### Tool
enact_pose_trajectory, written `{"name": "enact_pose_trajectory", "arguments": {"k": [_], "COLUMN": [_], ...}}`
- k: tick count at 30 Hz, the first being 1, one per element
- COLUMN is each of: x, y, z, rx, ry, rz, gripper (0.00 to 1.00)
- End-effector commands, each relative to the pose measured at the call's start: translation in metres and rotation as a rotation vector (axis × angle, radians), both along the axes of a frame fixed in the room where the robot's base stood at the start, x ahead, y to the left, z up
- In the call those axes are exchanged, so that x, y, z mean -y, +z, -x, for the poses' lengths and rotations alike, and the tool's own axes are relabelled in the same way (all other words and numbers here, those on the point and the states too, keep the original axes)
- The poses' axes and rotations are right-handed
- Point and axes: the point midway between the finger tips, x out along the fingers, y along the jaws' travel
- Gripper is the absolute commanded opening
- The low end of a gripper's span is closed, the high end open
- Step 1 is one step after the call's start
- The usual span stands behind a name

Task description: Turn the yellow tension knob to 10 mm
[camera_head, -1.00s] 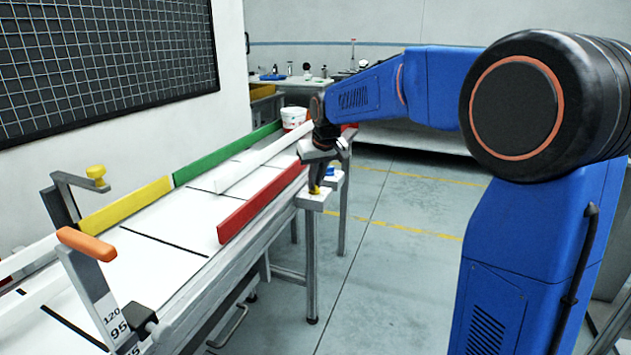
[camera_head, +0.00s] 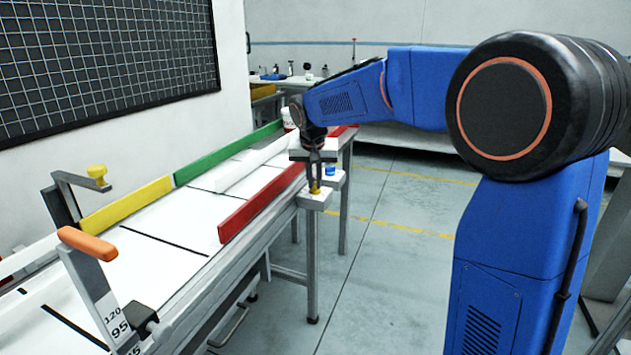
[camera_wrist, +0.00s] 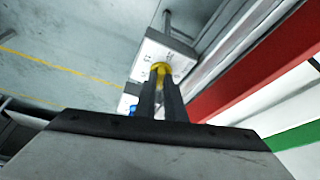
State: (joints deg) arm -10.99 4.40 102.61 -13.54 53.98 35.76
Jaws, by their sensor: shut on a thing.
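The yellow tension knob (camera_head: 315,188) sits on a small white bracket plate (camera_head: 314,203) on the near side of the white table. It also shows in the wrist view (camera_wrist: 160,69) between my fingertips. My gripper (camera_head: 315,181) points down from above and is shut on the knob. In the wrist view the two dark fingers (camera_wrist: 162,82) hide part of the knob. Small marks show on the plate (camera_wrist: 150,52), too small to read. A blue knob (camera_head: 330,170) stands on a second plate just behind; in the wrist view it is partly hidden beside the fingers.
A red rail (camera_head: 260,203) runs along the table beside my gripper. A green rail (camera_head: 225,153) and a yellow rail (camera_head: 125,205) line the far side. An orange-handled lever (camera_head: 87,244) stands at the front left. The floor to the right is clear.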

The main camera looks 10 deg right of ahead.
Motion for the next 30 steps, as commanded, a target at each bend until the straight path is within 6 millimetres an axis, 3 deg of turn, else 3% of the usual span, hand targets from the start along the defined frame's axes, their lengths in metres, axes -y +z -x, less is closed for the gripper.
{"name": "enact_pose_trajectory", "arguments": {"k": [30], "x": [-0.006], "y": [0.001], "z": [-0.0071], "rx": [0.003], "ry": [-0.898], "rz": [0.0], "gripper": [0.0]}}
